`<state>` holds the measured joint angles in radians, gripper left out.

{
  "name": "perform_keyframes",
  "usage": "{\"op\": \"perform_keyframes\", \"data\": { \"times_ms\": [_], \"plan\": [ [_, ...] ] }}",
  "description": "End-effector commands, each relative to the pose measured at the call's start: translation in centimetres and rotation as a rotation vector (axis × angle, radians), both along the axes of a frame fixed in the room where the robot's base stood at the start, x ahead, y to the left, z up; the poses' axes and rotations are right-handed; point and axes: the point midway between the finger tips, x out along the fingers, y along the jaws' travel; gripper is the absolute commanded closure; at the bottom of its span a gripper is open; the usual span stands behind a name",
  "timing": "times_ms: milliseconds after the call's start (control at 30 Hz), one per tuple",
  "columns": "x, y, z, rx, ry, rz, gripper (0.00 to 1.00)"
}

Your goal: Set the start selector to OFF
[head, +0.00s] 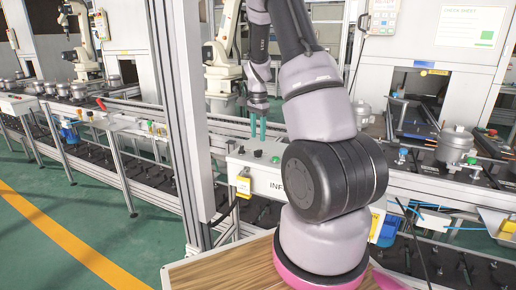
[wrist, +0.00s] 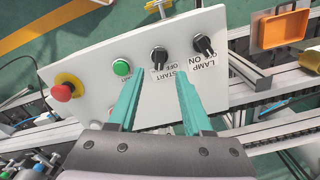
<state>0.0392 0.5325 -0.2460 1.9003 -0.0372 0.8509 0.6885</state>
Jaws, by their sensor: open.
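The start selector (wrist: 159,56) is a black knob with a pale mark on the white control panel (wrist: 98,84). Its label reads START and OFF. I cannot tell its exact setting. My gripper (wrist: 158,78) is open and empty, with two teal fingers. In the wrist view the fingertips stand on either side of the line to the start selector, just short of it, with the knob showing between and beyond them. The head view shows the teal fingers (head: 258,127) pointing down above the panel (head: 264,178); the selector is hard to make out there.
On the same panel are a lamp selector (wrist: 204,44) right of the start selector, a green button (wrist: 122,67) to its left, and a red stop button (wrist: 63,91). An orange tray (wrist: 281,30) lies at the upper right. A metal post (head: 180,120) stands left of my arm.

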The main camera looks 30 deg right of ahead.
Motion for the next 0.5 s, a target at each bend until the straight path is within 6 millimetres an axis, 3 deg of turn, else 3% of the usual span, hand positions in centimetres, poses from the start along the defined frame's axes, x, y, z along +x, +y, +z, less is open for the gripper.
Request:
{"op": "perform_keyframes", "data": {
  "times_ms": [200, 500],
  "plan": [
    [-0.1, 0.0, -4.0, 0.000, 0.002, 0.001, 0.50],
    [0.0, 0.0, -6.1, 0.000, 0.000, 0.002, 0.50]
  ]
}}
